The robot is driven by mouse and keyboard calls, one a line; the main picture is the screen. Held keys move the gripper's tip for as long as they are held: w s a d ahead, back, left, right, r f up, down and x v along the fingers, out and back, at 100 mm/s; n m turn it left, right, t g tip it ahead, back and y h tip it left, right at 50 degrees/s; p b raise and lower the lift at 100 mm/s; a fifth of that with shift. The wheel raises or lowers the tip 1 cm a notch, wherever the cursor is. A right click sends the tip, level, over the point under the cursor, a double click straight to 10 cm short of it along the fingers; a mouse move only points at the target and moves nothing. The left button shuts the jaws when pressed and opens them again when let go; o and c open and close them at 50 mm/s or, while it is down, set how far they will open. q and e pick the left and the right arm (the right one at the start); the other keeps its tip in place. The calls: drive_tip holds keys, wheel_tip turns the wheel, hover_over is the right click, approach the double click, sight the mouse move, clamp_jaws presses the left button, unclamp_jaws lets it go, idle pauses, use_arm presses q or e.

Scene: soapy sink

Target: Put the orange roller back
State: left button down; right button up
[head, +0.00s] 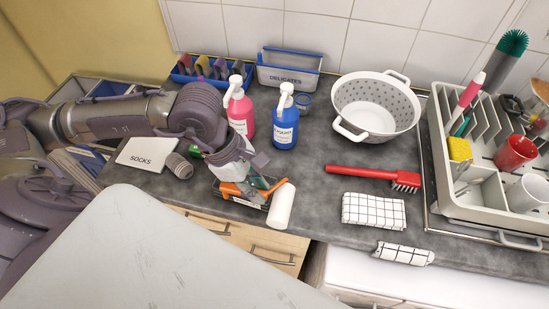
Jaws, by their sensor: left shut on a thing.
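My left gripper (252,180) is low over the counter's front edge, shut on the orange roller (274,188). Orange parts show on both sides of the fingers, and the fingers hide its middle. A white cylinder (281,206) lies just right of it; I cannot tell whether it is part of the roller. A small dark tray (238,200) with a pale label is directly below the gripper. I cannot tell whether the roller touches the tray. My right gripper is not in view.
A pink bottle (240,112) and a blue bottle (285,125) stand behind the gripper. A SOCKS box (140,156) is at left, a DELICATES caddy (288,75) at the back. A colander (376,108), red brush (360,172) and dish rack (449,165) are at right.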

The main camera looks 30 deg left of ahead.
use_arm(q)
drive_tip(key=w+a+p, duration=0.3)
drive_tip(key=w+a, duration=0.1)
drive_tip(key=w, duration=1)
drive_tip(key=f+b, duration=0.1)
drive_tip(key=f, duration=0.2)
drive_tip(key=f+b, duration=0.2)
drive_tip(key=f, duration=0.1)
drive_tip(key=shift+d+f, duration=0.2)
drive_tip(key=shift+f, duration=0.3)
drive_tip(key=shift+r, duration=0.1)
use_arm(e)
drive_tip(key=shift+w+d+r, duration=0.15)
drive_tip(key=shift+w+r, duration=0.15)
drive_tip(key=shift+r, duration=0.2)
